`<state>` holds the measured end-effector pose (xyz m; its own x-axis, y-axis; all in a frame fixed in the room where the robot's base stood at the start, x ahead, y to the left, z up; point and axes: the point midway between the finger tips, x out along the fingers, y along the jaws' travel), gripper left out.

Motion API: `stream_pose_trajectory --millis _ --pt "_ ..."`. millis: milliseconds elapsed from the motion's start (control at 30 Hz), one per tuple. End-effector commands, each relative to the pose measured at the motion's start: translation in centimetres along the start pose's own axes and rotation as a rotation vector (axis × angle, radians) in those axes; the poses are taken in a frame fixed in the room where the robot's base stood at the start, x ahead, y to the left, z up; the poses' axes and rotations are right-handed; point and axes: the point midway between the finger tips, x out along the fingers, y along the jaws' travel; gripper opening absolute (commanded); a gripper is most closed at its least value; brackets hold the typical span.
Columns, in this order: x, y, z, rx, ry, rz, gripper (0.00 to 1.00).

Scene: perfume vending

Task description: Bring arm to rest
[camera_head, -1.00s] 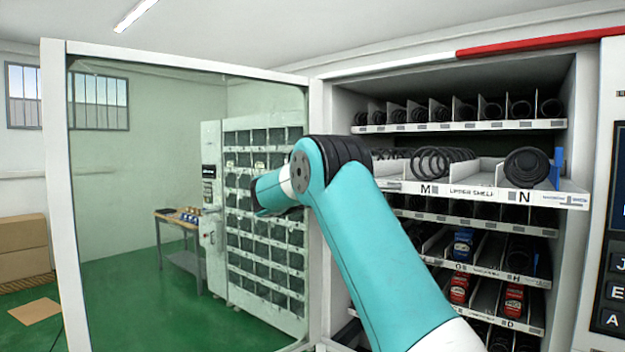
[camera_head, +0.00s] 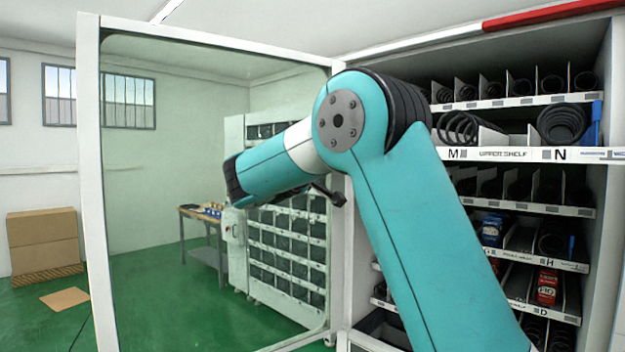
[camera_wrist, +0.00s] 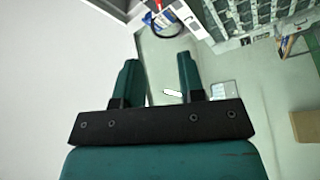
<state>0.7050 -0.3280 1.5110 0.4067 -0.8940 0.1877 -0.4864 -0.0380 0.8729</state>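My teal arm (camera_head: 415,235) rises from the lower right to a bent elbow in the head view, and its forearm (camera_head: 275,165) points left and slightly down. The arm stands in front of the open cabinet and its glass door. In the wrist view my gripper (camera_wrist: 157,65) has its two teal fingers apart, with nothing seen held between them. In the head view the fingers cannot be made out clearly.
The open door's white frame (camera_head: 90,190) stands left of the arm. The vending cabinet's pulled-out upper shelf (camera_head: 500,154) and lower shelves with red (camera_head: 547,287) and blue items are at right. A table (camera_head: 205,222) and cardboard boxes (camera_head: 42,240) stand farther back.

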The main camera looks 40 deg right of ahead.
Motion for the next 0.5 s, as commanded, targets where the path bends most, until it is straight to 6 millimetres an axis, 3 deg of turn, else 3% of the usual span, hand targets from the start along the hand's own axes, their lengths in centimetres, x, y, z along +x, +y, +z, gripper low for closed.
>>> stream_pose_trajectory --millis 200,500 --pt "-1.9 0.0 0.0 0.000 0.000 -0.001 0.36" --pt "-2.0 0.1 0.0 0.000 -0.001 0.000 0.36"
